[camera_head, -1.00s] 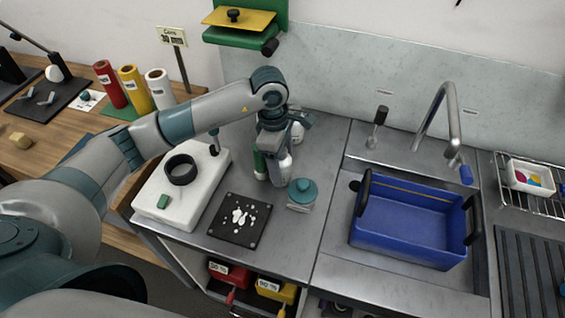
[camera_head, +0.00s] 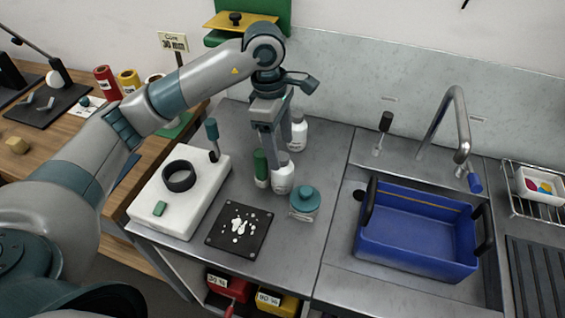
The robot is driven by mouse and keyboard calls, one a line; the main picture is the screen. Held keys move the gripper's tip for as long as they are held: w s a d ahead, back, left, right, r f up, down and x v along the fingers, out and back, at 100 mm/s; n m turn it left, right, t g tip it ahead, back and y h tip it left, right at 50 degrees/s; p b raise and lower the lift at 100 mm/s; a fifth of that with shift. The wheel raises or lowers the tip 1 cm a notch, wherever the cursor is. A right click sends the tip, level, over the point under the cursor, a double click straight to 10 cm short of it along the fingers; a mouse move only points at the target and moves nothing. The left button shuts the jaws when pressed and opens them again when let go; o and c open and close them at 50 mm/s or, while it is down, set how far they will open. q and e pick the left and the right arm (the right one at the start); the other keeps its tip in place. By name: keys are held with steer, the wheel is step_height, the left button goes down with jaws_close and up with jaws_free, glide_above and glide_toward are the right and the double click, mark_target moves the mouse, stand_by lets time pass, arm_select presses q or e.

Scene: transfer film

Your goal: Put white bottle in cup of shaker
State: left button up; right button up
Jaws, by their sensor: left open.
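A white bottle (camera_head: 283,179) stands upright on the steel counter, between a green-capped bottle (camera_head: 261,168) and a teal-lidded jar (camera_head: 304,203). Another white bottle (camera_head: 299,135) stands behind it. The shaker (camera_head: 196,210) is a white block to the left, with a black ring-shaped cup (camera_head: 180,176) on top, which looks empty. My left gripper (camera_head: 275,155) points down just above and behind the near white bottle. Its jaws are open and hold nothing; the fingertips partly overlap the bottle tops in view. My right gripper is not in view.
A black plate with white pieces (camera_head: 239,225) lies in front of the bottles. A teal-topped stick (camera_head: 212,138) stands at the shaker's back corner. A blue bin (camera_head: 415,245) sits in the sink at right, below a faucet (camera_head: 462,130).

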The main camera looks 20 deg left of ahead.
arm_select(q)
steer(key=shift+a+r+b, duration=0.15)
steer(key=shift+r+b, duration=0.05)
steer(key=shift+r, duration=0.6)
steer(key=shift+a+r+b, duration=0.1)
steer(key=shift+r+b, duration=0.1)
steer(key=shift+r, duration=0.6)
steer(key=shift+o, duration=0.5)
steer(key=shift+d, duration=0.1)
